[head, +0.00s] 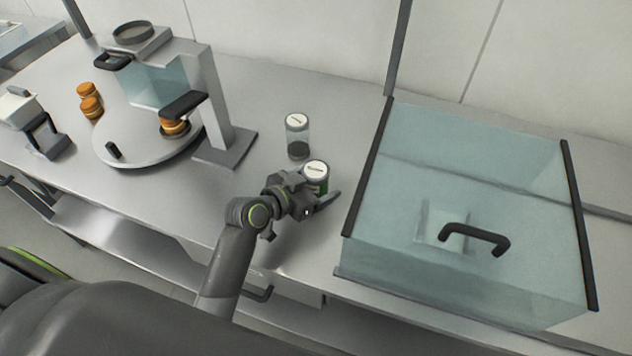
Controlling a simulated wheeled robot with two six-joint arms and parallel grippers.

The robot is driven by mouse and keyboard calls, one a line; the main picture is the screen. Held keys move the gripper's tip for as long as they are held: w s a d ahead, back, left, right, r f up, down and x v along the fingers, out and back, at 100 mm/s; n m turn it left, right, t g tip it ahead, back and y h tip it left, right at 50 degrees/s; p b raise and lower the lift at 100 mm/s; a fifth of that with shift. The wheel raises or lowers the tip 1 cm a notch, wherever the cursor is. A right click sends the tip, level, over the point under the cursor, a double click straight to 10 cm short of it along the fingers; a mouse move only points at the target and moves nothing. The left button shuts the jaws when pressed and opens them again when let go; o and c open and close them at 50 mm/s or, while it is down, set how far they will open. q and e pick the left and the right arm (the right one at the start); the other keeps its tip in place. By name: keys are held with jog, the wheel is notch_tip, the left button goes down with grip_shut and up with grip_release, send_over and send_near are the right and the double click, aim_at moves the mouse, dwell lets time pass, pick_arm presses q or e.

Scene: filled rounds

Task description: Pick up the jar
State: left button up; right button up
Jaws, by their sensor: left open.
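Two jars with white lids stand on the steel counter. A green jar (316,177) is upright and the nearer one. A clear jar (298,137) with dark contents at its bottom stands just behind it, to the left. My left gripper (316,194) is open at the near side of the green jar and covers its lower part. I cannot tell whether the fingers touch it or are around it. My right gripper is not in view.
A large clear box (470,170) with black edges and a handle stands close on the right. A machine (220,100) with a round tray (120,153) stands left. Orange-brown round items (90,106) sit farther left. The counter's front edge (160,228) is near.

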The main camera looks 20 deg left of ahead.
pick_arm(q)
jog(key=shift+w+f, duration=0.15)
jog(key=shift+w, duration=0.1)
jog(key=c, duration=1.2)
